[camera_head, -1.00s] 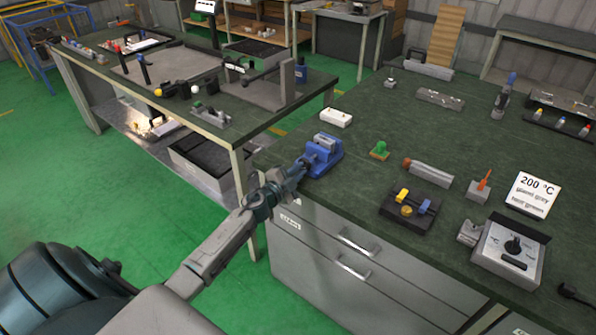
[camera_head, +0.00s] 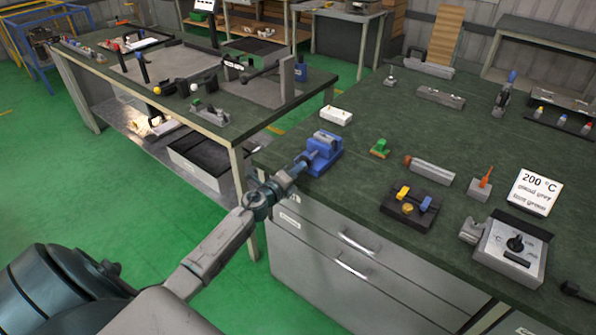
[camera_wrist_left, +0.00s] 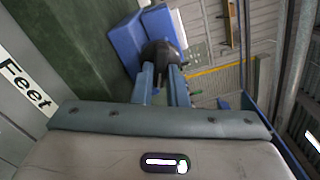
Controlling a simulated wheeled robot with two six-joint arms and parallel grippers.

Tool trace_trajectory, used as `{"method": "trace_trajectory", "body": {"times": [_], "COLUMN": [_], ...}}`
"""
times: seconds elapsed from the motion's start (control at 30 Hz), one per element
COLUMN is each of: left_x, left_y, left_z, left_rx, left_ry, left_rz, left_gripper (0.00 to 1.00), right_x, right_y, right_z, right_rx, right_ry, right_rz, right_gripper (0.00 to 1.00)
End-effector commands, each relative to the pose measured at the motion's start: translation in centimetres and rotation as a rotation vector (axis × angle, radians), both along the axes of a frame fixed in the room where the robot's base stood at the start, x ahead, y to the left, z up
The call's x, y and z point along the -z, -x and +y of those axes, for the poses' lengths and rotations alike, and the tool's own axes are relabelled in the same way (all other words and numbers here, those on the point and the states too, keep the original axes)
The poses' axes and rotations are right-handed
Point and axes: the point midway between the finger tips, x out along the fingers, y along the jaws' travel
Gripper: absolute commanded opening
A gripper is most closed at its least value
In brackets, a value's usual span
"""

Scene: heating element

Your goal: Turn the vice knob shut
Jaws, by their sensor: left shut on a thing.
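The blue vice (camera_head: 321,153) stands at the near left corner of the dark green bench top. My left gripper (camera_head: 297,168) reaches up to its near side, where the knob is. In the left wrist view the two fingers of my left gripper (camera_wrist_left: 161,80) are shut on the dark vice knob (camera_wrist_left: 160,58), with the blue vice body (camera_wrist_left: 156,24) just beyond it. The fingers hide part of the knob in the head view. My right gripper is not in view.
On the bench are a white block (camera_head: 337,116), a green-topped piece (camera_head: 380,148), a grey cylinder with an orange end (camera_head: 430,171), a black fixture (camera_head: 410,207) and a control box with a dial (camera_head: 510,249). Drawers (camera_head: 350,262) lie below the bench edge. Green floor is open at left.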

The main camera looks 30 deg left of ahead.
Motion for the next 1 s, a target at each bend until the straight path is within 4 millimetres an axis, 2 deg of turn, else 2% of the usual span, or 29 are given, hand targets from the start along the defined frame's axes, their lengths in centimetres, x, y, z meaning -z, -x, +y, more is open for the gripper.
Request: {"method": "trace_trajectory", "body": {"times": [1.0], "left_x": [0.5], "left_y": [0.0], "left_z": [0.4], "left_rx": [0.0], "left_ry": [-0.924], "left_rz": [-0.071], "left_gripper": [0.0], "right_x": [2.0], "right_y": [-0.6], "right_z": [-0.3], "right_rx": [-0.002], "right_ry": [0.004], "right_rz": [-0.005], "right_gripper": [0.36]}}
